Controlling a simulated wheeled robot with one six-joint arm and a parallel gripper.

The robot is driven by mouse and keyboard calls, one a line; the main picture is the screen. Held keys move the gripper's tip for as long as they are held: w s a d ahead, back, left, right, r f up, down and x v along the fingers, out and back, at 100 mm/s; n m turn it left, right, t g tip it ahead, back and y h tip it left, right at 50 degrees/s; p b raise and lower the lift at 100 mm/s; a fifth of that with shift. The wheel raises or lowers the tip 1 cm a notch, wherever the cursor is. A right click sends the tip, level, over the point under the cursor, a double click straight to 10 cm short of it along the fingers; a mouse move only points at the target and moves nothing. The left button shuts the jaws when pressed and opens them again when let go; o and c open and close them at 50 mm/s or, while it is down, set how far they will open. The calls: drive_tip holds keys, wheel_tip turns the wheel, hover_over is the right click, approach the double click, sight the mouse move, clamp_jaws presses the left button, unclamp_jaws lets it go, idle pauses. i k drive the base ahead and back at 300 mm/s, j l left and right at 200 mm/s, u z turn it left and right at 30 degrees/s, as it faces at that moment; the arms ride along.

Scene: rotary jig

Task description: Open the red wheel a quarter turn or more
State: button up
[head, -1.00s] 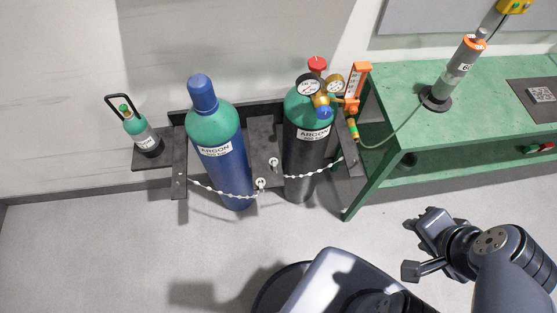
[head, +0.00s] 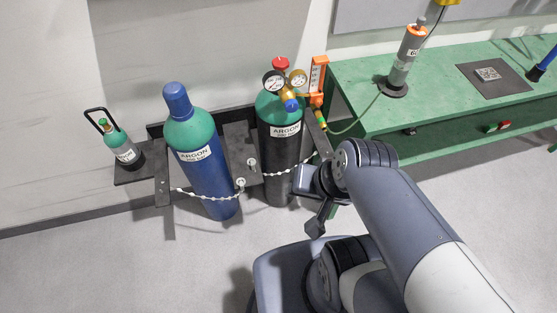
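The red wheel (head: 280,63) sits on top of the valve of the black argon cylinder (head: 280,150), which has a green shoulder. Two round gauges, a brass regulator body and a blue knob (head: 291,105) are just below the wheel. My gripper (head: 309,203) is low in front of the black cylinder's right side, well below the wheel and apart from it. Its two fingers are spread, with nothing seen between them. My wrist hides part of the rack's right end.
A blue argon cylinder (head: 203,165) stands left, chained in the rack. A small green bottle (head: 122,148) is farther left. An orange flow meter (head: 318,75) and hose are right of the wheel. The green bench (head: 430,75) carries a grey torch (head: 407,60). Floor at front left is clear.

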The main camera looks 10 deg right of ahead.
sight(281, 64)
drive_tip(key=i+l+u, duration=0.15)
drive_tip(key=i+l, duration=0.6)
drive_tip(key=l, duration=0.1)
